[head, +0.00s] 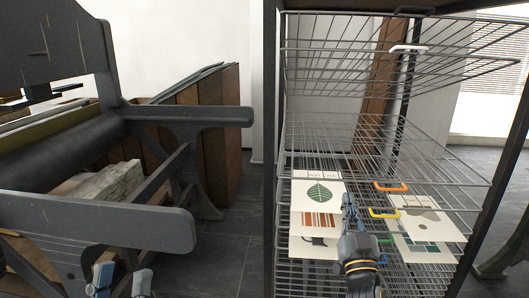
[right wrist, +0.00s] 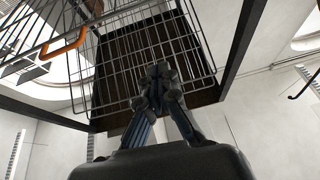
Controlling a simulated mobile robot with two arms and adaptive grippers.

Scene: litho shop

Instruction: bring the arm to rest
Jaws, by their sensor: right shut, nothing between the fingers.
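My right gripper (head: 349,205) is in front of the wire drying rack (head: 310,140), low in the middle of the head view. Its fingers are together with nothing between them. In the right wrist view its fingertips (right wrist: 160,75) meet in front of the rack's wires. My left gripper (head: 121,280) shows only at the bottom edge of the head view, below the press. Its two fingertips stand apart, with no object visible between them.
Prints lie on the rack's lower shelves, including one with a green leaf (head: 318,193). Orange (head: 391,187) and yellow (head: 384,213) handles stick out near my right gripper. A dark press (head: 110,215) stands left. Grey floor (head: 238,255) is clear between press and rack.

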